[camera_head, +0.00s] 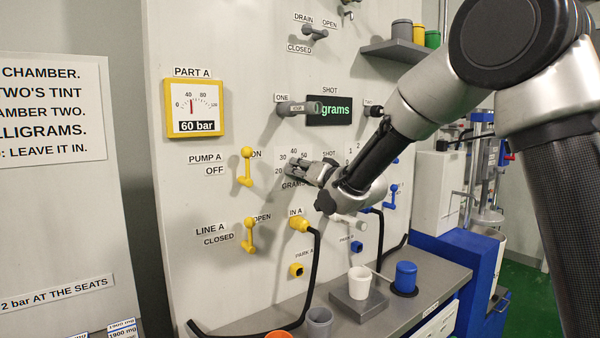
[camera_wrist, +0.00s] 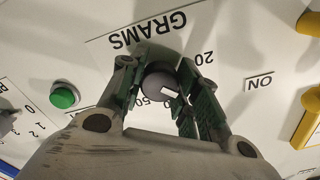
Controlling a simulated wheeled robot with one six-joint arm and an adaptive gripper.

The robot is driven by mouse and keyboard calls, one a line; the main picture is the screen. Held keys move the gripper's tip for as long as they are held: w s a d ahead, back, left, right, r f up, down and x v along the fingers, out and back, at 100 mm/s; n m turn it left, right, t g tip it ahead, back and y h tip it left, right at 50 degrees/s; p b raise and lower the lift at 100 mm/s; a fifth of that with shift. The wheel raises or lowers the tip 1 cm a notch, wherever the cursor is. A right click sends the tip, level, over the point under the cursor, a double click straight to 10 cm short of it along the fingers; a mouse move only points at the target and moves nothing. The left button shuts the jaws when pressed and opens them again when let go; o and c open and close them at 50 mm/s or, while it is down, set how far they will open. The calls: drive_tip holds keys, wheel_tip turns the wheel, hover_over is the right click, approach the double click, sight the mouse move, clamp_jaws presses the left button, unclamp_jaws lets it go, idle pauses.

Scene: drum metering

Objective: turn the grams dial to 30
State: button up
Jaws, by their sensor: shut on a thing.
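The grams dial is a round dark grey knob (camera_wrist: 157,84) with a white mark on it, on the white panel below the GRAMS label (camera_wrist: 148,30) in the wrist view. My gripper (camera_wrist: 160,90) is shut on the knob, with a green-padded finger on each side. The white mark points toward the lower right, beside the right finger. In the head view my gripper (camera_head: 300,170) covers most of the dial.
A green display (camera_head: 331,111) above reads "grams", its left part covered by a grey lever (camera_head: 297,108). Yellow PUMP A (camera_head: 246,166) and LINE A (camera_head: 249,236) levers stand left of the dial. A green button (camera_wrist: 64,96) shows beside my gripper. A white cup (camera_head: 360,282) stands below.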

drive_tip(key=shift+f, duration=0.15)
drive_tip(key=o, duration=1.1)
drive_tip(key=shift+c, duration=0.2)
drive_tip(key=v, duration=1.2)
